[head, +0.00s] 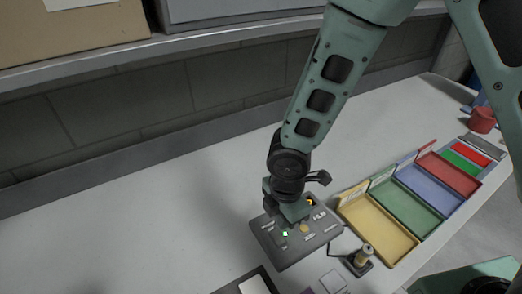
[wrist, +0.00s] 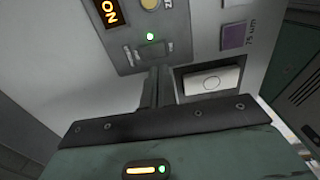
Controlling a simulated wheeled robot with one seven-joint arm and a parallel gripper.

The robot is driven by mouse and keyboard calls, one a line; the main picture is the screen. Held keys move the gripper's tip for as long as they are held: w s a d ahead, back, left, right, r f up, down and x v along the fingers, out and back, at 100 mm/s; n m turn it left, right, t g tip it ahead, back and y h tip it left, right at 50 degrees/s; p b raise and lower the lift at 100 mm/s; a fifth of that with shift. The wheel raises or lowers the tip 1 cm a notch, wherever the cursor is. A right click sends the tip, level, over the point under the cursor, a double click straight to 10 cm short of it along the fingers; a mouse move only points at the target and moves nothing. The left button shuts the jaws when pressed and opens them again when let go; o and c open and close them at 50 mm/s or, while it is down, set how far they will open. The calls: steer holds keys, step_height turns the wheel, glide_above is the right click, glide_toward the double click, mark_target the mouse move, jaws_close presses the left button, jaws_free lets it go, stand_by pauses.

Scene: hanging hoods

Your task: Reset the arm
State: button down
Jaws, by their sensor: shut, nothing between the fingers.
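My arm reaches down from the top of the head view to my gripper (head: 279,232), which is over a grey control box (head: 305,247) on the white table. In the wrist view my gripper (wrist: 157,85) has its dark fingers together, with nothing between them. The fingertips are close to the box's face, just below a small lit green light (wrist: 150,36). I cannot tell whether they touch it. A lit display (wrist: 108,12) reads "ON". My gripper hides part of the box in the head view.
Yellow (head: 378,229), green, blue and red trays line the right side. A small stand with a tan-topped piece (head: 364,255) is beside the box. A dark frame with a white block (wrist: 208,81) is near the fingers. A red mug (head: 482,120) is far right. The table's left is clear.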

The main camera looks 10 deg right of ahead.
steer(key=s+d+r+m+b, duration=0.4)
steer(key=s+r+m, duration=0.9)
steer(key=r+m, duration=0.2)
steer(key=shift+y, duration=0.3)
